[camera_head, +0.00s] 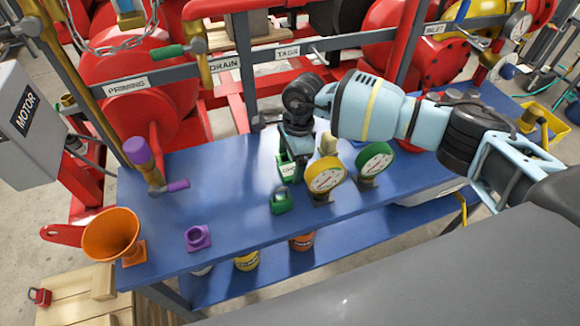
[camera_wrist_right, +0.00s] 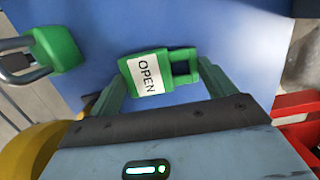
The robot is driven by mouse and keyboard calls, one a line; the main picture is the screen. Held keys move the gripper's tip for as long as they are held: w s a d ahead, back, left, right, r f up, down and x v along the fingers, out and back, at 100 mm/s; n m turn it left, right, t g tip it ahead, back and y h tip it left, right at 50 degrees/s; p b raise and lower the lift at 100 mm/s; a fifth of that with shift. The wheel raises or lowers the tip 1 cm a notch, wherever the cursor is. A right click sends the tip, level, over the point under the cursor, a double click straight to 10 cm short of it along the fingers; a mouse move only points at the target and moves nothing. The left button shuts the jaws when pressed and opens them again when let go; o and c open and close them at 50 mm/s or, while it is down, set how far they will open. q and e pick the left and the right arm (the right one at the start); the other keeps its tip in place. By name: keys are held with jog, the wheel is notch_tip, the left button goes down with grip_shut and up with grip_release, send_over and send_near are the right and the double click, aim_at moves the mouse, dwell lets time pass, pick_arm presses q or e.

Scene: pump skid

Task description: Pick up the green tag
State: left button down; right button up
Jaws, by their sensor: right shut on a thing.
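The green tag (camera_head: 287,170) has a white label, which reads OPEN in the right wrist view (camera_wrist_right: 147,78), and a square loop at one end. My right gripper (camera_head: 292,160) reaches down over the blue table from the right and is shut on the tag. In the right wrist view the tag lies between the two fingers (camera_wrist_right: 163,80). Whether it touches the table or is just above it, I cannot tell. The gripper hides part of the tag in the head view. My left gripper is not in view.
A green padlock (camera_head: 281,201) stands just in front of the tag. A yellow gauge (camera_head: 325,175) and a green gauge (camera_head: 375,159) stand to its right. A purple-handled valve (camera_head: 146,165), purple fitting (camera_head: 198,238) and orange funnel (camera_head: 110,236) are at left. The blue table's (camera_head: 225,170) left-middle is clear.

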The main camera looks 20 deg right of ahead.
aim_at(290, 164)
jog(key=shift+r, duration=0.15)
notch_tip(290, 164, up, 10)
jog(key=shift+f, duration=0.15)
dwell(0.3)
dwell(0.6)
